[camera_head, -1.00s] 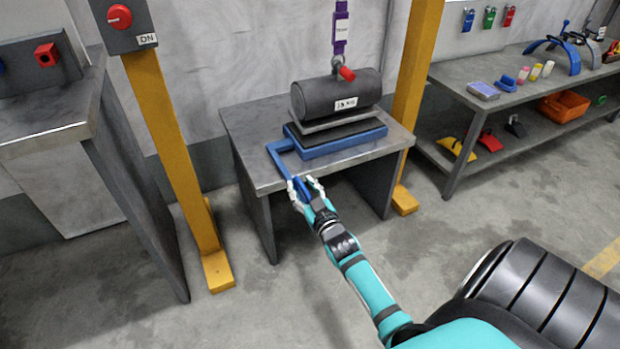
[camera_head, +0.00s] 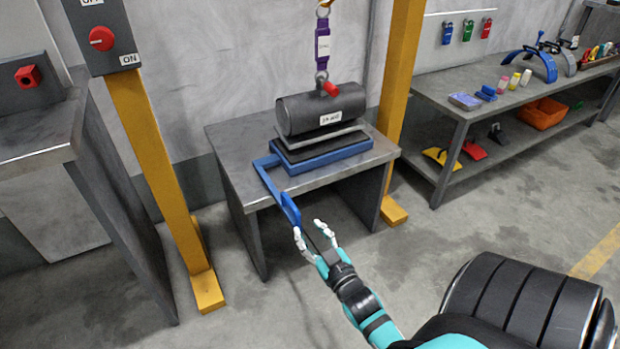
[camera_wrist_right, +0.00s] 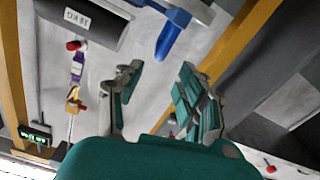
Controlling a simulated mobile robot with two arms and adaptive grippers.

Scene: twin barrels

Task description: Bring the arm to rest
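My right gripper (camera_head: 315,240) is open and empty, just in front of the small grey table (camera_head: 222,150). In the right wrist view its two fingers (camera_wrist_right: 155,90) stand apart with nothing between them. The blue handle (camera_head: 290,209) of the blue lift stand (camera_head: 325,158) hangs over the table's front edge, close to the fingertips but apart from them. The handle also shows in the right wrist view (camera_wrist_right: 173,37). A dark grey barrel (camera_head: 300,114) with a weight label lies on the stand. My left gripper is not in view.
A purple strap (camera_head: 323,42) with a red-tipped shackle hangs above the barrel. Yellow posts (camera_head: 150,150) flank the table. A switch box (camera_head: 98,38) is on the left post. A workbench (camera_head: 450,105) with tools stands at right. Floor in front is clear.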

